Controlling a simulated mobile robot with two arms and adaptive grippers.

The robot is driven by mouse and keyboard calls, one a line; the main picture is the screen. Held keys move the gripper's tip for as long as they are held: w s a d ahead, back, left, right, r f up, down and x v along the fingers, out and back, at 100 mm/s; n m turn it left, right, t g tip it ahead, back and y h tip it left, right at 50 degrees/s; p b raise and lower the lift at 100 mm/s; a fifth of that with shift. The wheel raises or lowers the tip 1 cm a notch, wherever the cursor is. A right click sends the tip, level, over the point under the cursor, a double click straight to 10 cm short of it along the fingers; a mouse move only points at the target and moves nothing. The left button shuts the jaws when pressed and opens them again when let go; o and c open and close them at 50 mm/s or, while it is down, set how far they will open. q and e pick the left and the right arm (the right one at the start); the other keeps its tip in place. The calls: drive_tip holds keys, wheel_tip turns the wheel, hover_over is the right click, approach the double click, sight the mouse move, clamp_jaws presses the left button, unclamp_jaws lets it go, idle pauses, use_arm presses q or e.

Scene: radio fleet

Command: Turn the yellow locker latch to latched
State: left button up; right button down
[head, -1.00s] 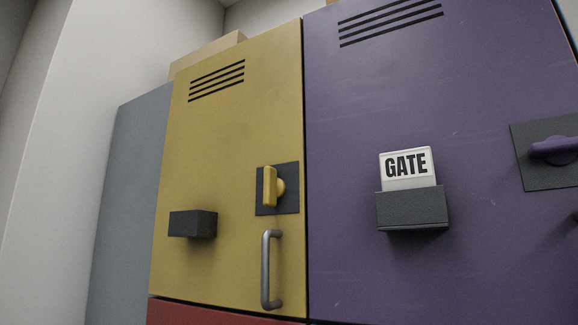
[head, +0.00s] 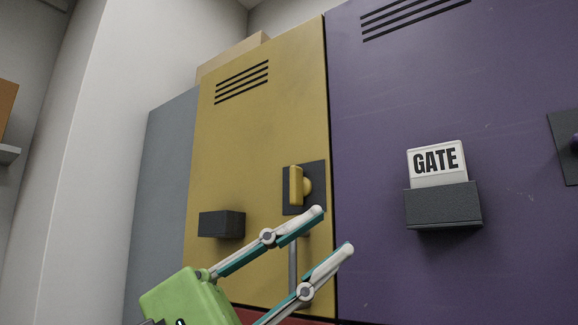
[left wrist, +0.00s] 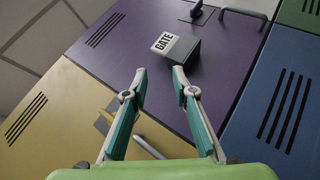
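The yellow locker (head: 240,140) is closed. Its yellow latch (head: 296,186) sits on a dark plate at the door's right side, with its lever upright. In the left wrist view the latch (left wrist: 102,122) is partly hidden behind the left finger. My left gripper (head: 332,230) is open and empty, in front of the door, with its fingertips just below and right of the latch in the head view. In the left wrist view its fingers (left wrist: 159,72) point toward the purple locker. I see no contact with the latch. My right gripper is in neither view.
A grey bar handle (head: 293,265) below the latch is partly hidden by my gripper. A dark holder (head: 221,224) is left of the latch. The purple locker (head: 390,110) has a holder (head: 443,206) with a GATE card (head: 436,161). A blue locker (left wrist: 275,95) shows in the wrist view.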

use_arm(q)
drive_tip(key=s+d+r+m+y, duration=0.1)
drive_tip(key=s+d+m+y, duration=0.15)
drive_tip(key=m, duration=0.35)
drive_tip(key=m+t+y, duration=0.5)
drive_tip(key=t+y, duration=0.7)
drive_tip(key=t, duration=0.1)
approach(291, 167)
drive_tip(key=p+x, duration=0.3)
drive_tip(key=x, duration=0.6)
drive_tip(key=shift+w+d, duration=0.2)
clamp_jaws()
